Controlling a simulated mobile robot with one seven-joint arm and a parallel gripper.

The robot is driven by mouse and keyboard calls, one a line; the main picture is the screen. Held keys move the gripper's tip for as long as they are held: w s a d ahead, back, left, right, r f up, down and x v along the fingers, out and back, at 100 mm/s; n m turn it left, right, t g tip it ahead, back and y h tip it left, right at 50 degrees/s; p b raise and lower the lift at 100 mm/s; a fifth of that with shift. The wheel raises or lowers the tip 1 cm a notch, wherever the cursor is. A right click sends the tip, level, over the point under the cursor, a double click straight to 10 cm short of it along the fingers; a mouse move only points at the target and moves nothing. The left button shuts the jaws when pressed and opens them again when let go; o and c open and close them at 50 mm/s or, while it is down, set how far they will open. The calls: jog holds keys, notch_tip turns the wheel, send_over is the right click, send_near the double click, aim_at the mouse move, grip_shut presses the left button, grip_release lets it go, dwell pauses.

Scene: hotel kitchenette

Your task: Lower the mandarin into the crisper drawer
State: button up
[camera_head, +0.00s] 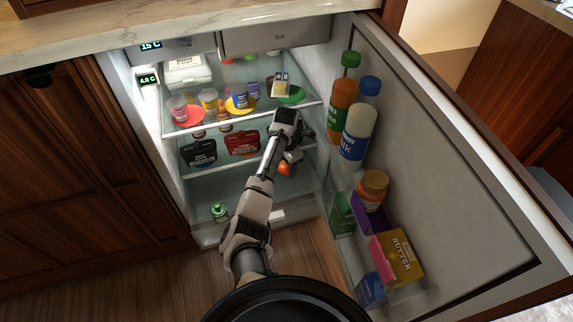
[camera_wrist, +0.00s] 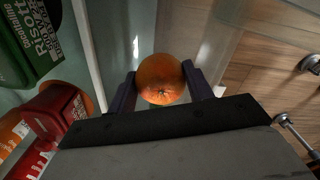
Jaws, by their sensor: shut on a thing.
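The mandarin (camera_wrist: 160,79) is orange and round, and is held between the two dark fingers of my gripper (camera_wrist: 161,86) in the wrist view. In the head view the mandarin (camera_head: 285,169) shows below my gripper (camera_head: 292,157), in front of the fridge's lower right interior. It looks clear of any surface. The crisper drawer (camera_head: 268,217) appears to be the pale, see-through part at the fridge bottom; my arm hides some of it. I cannot tell how far it is pulled out.
Black (camera_head: 199,153) and red (camera_head: 242,143) packs sit on the shelf above. The open fridge door (camera_head: 440,140) on the right carries bottles, a jar and a butter box (camera_head: 397,257). Wooden floor lies in front.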

jog(key=shift+f, duration=0.1)
jog(key=shift+f+b, duration=1.65)
jog(key=shift+f, duration=2.35)
jog(key=b, duration=0.3)
send_over(287, 198)
jog(key=shift+s+a+f, duration=0.1)
jog(key=shift+f, duration=2.4)
jog(key=shift+f+b, duration=1.5)
jog(key=shift+f, duration=1)
jog(key=o, duration=1.1)
notch_tip(287, 198, up, 14)
jog(key=p, duration=0.5)
